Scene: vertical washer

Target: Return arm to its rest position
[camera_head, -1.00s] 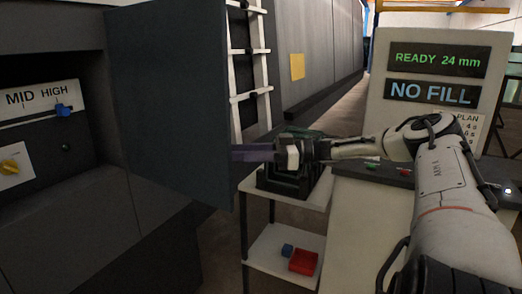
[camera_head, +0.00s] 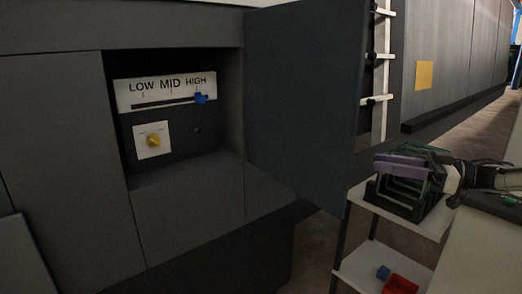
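My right gripper (camera_head: 402,165) is at the right side of the view, with its purple-grey fingers pointing left. It is in front of or over a dark slotted rack (camera_head: 398,203); I cannot tell if they touch. The fingers overlap in this view, so their opening is unclear. The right arm runs out at the right edge. My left gripper is not in view. The dark door (camera_head: 305,100) of the machine stands open. Inside the recess, a LOW MID HIGH scale (camera_head: 165,90) has its blue slider (camera_head: 201,98) at HIGH. A yellow knob (camera_head: 153,141) sits below.
The rack stands on a white two-level cart (camera_head: 437,225). A red tray (camera_head: 399,285) and a blue block (camera_head: 383,272) are on its lower shelf. A white ladder (camera_head: 378,60) stands behind the door. Floor shows between machine and cart.

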